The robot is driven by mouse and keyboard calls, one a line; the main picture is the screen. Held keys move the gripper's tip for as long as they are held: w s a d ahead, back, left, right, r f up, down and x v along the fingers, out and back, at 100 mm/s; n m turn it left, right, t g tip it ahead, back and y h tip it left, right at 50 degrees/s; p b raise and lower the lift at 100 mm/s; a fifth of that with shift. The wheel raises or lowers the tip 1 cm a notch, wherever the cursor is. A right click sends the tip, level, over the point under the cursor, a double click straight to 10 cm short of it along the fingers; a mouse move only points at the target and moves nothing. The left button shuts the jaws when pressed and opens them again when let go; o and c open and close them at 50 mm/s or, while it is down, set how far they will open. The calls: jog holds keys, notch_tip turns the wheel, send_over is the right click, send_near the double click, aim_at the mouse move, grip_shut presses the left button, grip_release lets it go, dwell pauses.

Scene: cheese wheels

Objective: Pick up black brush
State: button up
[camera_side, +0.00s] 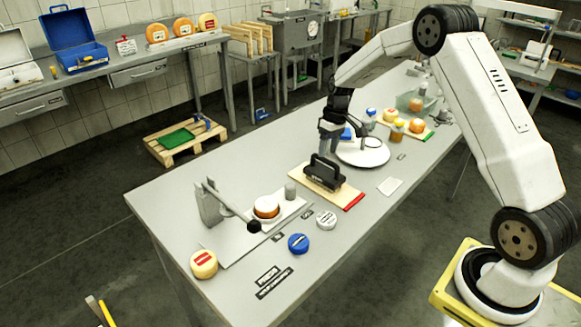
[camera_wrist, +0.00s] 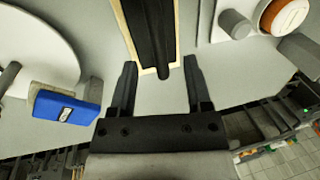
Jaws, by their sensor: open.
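The black brush (camera_side: 325,175) stands on a wooden board (camera_side: 345,197) with a red end, near the middle of the table. My gripper (camera_side: 326,150) is just behind and above it in the side view. In the wrist view the brush (camera_wrist: 149,30) runs down from the top edge as a long dark bar on the board. Its near end lies between the fingertips of my open gripper (camera_wrist: 161,66) as seen from there. No finger visibly touches it. I cannot tell the exact height of the fingers above it.
A round white plate (camera_side: 376,157) lies to the right of my gripper, and a blue block (camera_wrist: 68,108) shows at left in the wrist view. A slicer with a cheese wheel (camera_side: 266,207) stands left of the brush. Blue (camera_side: 298,243) and white (camera_side: 326,220) round pieces lie in front.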

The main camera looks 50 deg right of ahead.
aim_at(326, 161)
jog(key=shift+a+f, duration=0.2)
jog(key=shift+f, duration=0.95)
jog(key=shift+a+f, duration=0.2)
jog(key=shift+f, duration=0.95)
grip_shut()
